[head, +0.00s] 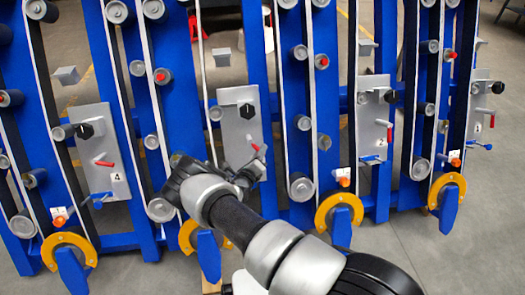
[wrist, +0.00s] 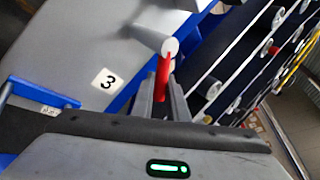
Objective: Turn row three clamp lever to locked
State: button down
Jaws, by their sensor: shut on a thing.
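The row three clamp lever is red. Its tip shows in the head view (head: 257,148) on a grey plate (head: 232,128), just beyond my gripper (head: 250,172). In the wrist view the red lever (wrist: 163,72) stands between my two fingers (wrist: 162,98), which are shut on it. Its upper end meets a pale grey round boss (wrist: 171,46) on the plate. A white label with a 3 (wrist: 107,78) sits on the plate to the left. My gripper hides the lower part of this plate in the head view.
A black knob (head: 247,111) sits above the lever. A blue lever (wrist: 45,92) lies left in the wrist view. The neighbouring plate marked 4 (head: 105,155) has its own red lever (head: 104,163). Blue frames with rollers and yellow guards (head: 339,208) surround my arm.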

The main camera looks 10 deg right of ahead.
jog(key=shift+s+a+f+m+g+b, duration=0.1)
jog(key=shift+a+f+m+g+b, duration=0.1)
jog(key=shift+a+m+g, duration=0.85)
jog(key=shift+s+a+f+m+g+b, duration=0.2)
jog(key=shift+m+g, duration=0.35)
jog(key=shift+m, duration=1.15)
jog(key=shift+s+a+f+m+g+b, duration=0.1)
jog(key=shift+a+f+m+g+b, duration=0.15)
jog(key=shift+a+m+g, duration=0.8)
jog(key=shift+d+m+t, duration=0.25)
jog(key=shift+d+m, duration=0.15)
jog(key=shift+d, duration=0.05)
jog(key=c, duration=1.7)
grip_release()
jog(key=shift+r, duration=0.1)
jog(key=p+v, duration=0.4)
jog(key=v, duration=1.3)
jog(key=shift+s+r, duration=0.1)
